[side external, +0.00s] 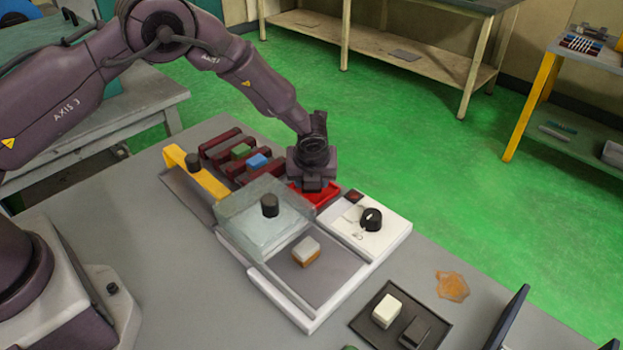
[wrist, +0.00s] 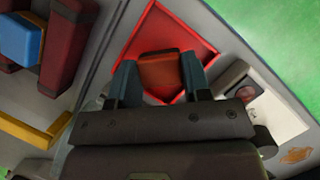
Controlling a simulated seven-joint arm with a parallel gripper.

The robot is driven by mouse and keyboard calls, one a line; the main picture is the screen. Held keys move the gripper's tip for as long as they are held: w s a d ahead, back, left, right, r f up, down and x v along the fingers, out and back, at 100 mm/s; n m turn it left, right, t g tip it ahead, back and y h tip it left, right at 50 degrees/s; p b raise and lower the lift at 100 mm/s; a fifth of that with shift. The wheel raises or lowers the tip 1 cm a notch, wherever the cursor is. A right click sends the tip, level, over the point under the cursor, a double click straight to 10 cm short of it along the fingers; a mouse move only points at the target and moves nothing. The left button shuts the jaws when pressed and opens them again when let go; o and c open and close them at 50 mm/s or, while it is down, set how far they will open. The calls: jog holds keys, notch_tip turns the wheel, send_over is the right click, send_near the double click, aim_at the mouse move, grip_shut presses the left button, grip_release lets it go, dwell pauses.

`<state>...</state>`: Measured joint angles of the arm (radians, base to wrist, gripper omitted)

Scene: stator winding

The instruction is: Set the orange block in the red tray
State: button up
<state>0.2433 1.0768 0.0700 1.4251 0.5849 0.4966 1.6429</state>
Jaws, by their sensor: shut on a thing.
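The red tray (side external: 327,197) lies flat at the far side of the bench. In the wrist view the red tray (wrist: 150,32) fills the space beyond my fingers. My gripper (side external: 312,186) points down over the tray. In the wrist view my gripper (wrist: 160,82) has its two fingers on either side of the orange block (wrist: 158,70), shut on it. The block lies within the tray's outline in that view; I cannot tell whether it touches the tray floor. The block is hidden in the side view.
A clear box (side external: 262,222) with a black knob stands just left of the tray. A white panel with a black dial (side external: 371,219) is to its right. Dark red slots hold a green block (side external: 240,151) and a blue block (side external: 257,160). A grey-topped orange block (side external: 306,257) sits nearer.

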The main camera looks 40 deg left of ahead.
jog(key=shift+f, duration=0.3)
jog(key=shift+f, duration=0.15)
jog(key=o, duration=0.9)
jog(key=shift+o, duration=0.2)
jog(key=v, duration=1.2)
jog(key=shift+r, duration=0.2)
